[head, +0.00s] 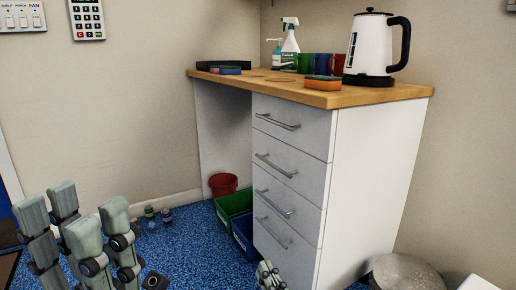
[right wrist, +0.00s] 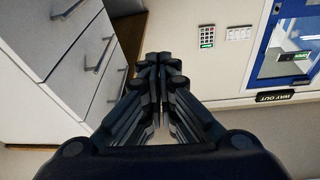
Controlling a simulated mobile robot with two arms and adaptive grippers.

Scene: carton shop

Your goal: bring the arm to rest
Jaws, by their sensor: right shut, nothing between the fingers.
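My left gripper (head: 75,218) is large at the lower left of the head view. Its grey fingers point up and stand apart, with nothing seen between them. My right gripper (head: 267,272) shows only as a small part at the bottom edge of the head view, in front of the drawers. In the right wrist view my right gripper (right wrist: 159,62) has its dark fingers together and empty. Both grippers appear apart from the furniture.
A white drawer unit (head: 290,170) with a wooden top (head: 350,97) holds a kettle (head: 370,45), spray bottle (head: 290,45) and sponges. Green (head: 234,204) and blue (head: 243,238) bins and a red bucket (head: 223,183) stand below. A round bin (head: 405,272) is at right.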

